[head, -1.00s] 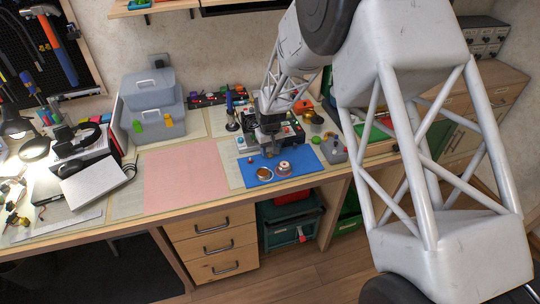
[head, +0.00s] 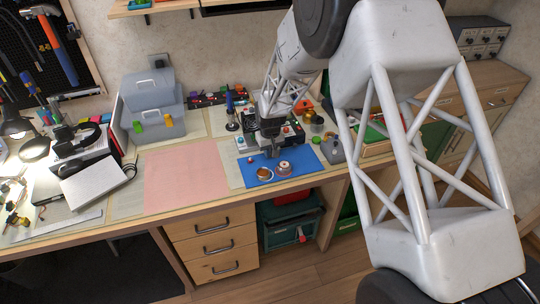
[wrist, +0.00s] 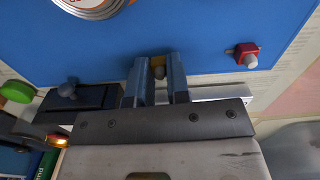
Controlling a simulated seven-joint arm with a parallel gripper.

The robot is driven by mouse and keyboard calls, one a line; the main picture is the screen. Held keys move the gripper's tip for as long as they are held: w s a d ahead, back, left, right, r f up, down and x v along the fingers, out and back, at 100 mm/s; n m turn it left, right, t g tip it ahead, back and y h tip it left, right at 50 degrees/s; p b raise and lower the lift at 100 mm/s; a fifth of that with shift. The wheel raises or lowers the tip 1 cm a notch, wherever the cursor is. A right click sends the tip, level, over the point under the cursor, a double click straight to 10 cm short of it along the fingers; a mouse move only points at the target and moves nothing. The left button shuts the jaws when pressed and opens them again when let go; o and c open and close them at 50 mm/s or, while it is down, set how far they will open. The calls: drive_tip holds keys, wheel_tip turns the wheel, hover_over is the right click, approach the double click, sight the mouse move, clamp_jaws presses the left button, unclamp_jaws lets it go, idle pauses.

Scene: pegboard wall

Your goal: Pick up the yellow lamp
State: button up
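The yellow lamp (wrist: 158,70) is a small piece with a yellow body and a greyish top, seen between my fingertips in the wrist view. My gripper (wrist: 159,82) has its two blue-grey fingers close together, one on each side of the lamp, and looks shut on it. The fingers hide the lamp's sides. In the head view my gripper (head: 271,151) points down at the back part of the blue mat (head: 298,170); the lamp is too small to make out there.
A small red lamp (wrist: 243,55) sits on the mat to one side. A round tin (head: 265,174) and a spool-like object (head: 284,168) stand at the front of the mat. Equipment (head: 291,135) stands close behind. The pink mat (head: 185,177) is clear.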

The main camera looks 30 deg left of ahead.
clamp_jaws()
drive_tip(key=shift+r, duration=0.15)
drive_tip(key=shift+r, duration=0.5)
drive_tip(key=shift+s+d+r, duration=0.15)
drive_tip(key=shift+r, duration=0.45)
drive_tip(key=shift+s+d+r, duration=0.1)
drive_tip(key=shift+s+r, duration=0.05)
drive_tip(key=shift+r, duration=0.4)
drive_tip(key=s+d, duration=0.3)
drive_tip(key=s, duration=0.1)
drive_tip(key=s+d+r, duration=0.1)
drive_tip(key=s+d, duration=0.5)
drive_tip(key=s, duration=0.1)
drive_tip(key=shift+s+d+r, duration=0.2)
drive_tip(key=shift+s+d, duration=0.1)
drive_tip(key=shift+d, duration=0.1)
drive_tip(key=shift+m, duration=0.4)
drive_tip(key=w+a+r, duration=0.1)
drive_tip(key=w+a, duration=0.4)
drive_tip(key=a, duration=0.1)
drive_tip(key=w+a+r, duration=0.1)
drive_tip(key=w+a, duration=0.5)
drive_tip(key=w+a+r, duration=0.1)
drive_tip(key=w+a, duration=0.5)
drive_tip(key=shift+r, duration=0.4)
